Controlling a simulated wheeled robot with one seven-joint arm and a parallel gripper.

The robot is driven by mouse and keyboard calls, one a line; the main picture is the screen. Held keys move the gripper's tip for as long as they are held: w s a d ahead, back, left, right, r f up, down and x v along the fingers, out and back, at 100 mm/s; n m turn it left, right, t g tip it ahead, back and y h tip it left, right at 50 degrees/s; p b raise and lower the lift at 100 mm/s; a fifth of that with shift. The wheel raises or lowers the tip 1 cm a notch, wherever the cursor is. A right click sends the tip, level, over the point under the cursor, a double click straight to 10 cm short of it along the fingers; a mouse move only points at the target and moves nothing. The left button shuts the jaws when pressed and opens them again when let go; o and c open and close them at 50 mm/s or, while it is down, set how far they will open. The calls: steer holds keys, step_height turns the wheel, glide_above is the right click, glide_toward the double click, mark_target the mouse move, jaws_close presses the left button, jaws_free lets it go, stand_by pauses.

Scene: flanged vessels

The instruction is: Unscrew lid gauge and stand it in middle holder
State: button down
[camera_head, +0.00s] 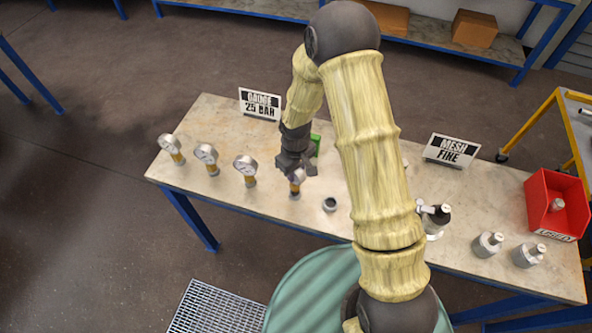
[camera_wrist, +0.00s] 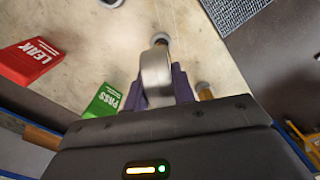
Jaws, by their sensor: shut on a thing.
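My gripper (camera_head: 297,172) is shut on a gauge (camera_head: 297,181) over the middle of the table's front part. The gauge has a silver round head and a yellow stem and looks upright. Its lower end is close to the tabletop; I cannot tell whether it sits in a holder. In the wrist view the silver edge of the gauge head (camera_wrist: 155,76) shows between the fingers (camera_wrist: 165,86). A small dark ring-shaped holder (camera_head: 330,204) stands empty just right of it. A vessel (camera_head: 435,217) with a dark top stands right of my arm, partly hidden by it.
Three similar gauges (camera_head: 207,155) stand in a row to the left. A green PASS block (camera_wrist: 106,99) and red LEAK block (camera_wrist: 28,60) lie beyond. Two silver vessels (camera_head: 488,244) and a red bin (camera_head: 546,200) are at the right. Signs (camera_head: 260,103) stand along the back.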

steer(key=shift+d, duration=0.1)
steer(key=shift+s, duration=0.15)
steer(key=shift+s+a, duration=0.25)
steer(key=shift+d+f+b, duration=0.1)
steer(key=shift+f+b, duration=0.25)
steer(key=shift+b, duration=0.05)
steer(key=shift+f+b, duration=0.7)
steer(key=shift+f, duration=0.25)
steer(key=c, duration=1.1)
jaws_free()
